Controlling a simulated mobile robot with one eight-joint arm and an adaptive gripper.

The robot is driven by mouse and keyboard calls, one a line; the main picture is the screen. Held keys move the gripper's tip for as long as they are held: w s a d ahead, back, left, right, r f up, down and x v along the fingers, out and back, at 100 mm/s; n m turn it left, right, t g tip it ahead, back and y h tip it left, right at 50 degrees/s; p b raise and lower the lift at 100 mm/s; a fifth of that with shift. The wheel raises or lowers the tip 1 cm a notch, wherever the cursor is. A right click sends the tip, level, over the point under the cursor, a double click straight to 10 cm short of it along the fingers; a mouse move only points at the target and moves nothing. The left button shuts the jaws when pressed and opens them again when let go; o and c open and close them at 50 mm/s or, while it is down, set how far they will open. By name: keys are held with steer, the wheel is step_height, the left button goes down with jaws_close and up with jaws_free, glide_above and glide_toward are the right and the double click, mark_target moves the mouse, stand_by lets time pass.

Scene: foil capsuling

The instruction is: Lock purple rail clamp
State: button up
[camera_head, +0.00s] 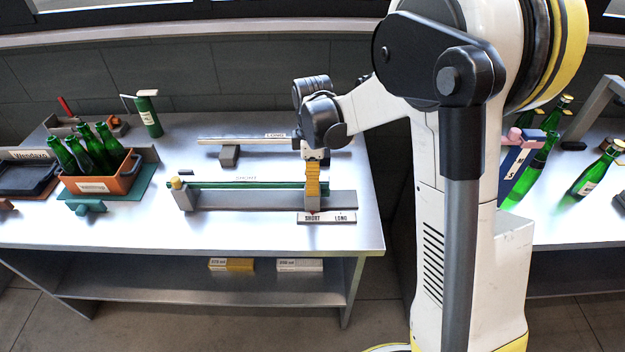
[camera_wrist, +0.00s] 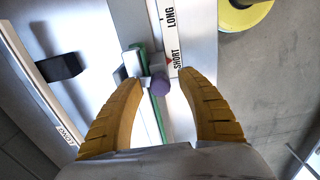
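The purple rail clamp shows in the wrist view as a round purple knob (camera_wrist: 160,84) on a grey block at the green rail (camera_wrist: 139,56). In the head view the clamp is hidden behind my gripper. My gripper (camera_head: 313,194) points down at the right end of the rail (camera_head: 250,185). In the wrist view my gripper (camera_wrist: 159,76) is open, with its two yellow fingers on either side of the knob. A gap shows between the knob and the right finger; the left fingertip is close to the block, and contact cannot be told.
A scale plate (camera_head: 326,218) marked SHORT and LONG lies at the table's front edge; a red pointer is by SHORT. A second rail marked LONG (camera_head: 240,139) lies behind. An orange crate (camera_head: 97,187) of green bottles stands at left.

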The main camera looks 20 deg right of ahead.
step_height(320, 180, up, 12)
stand_by(0.6)
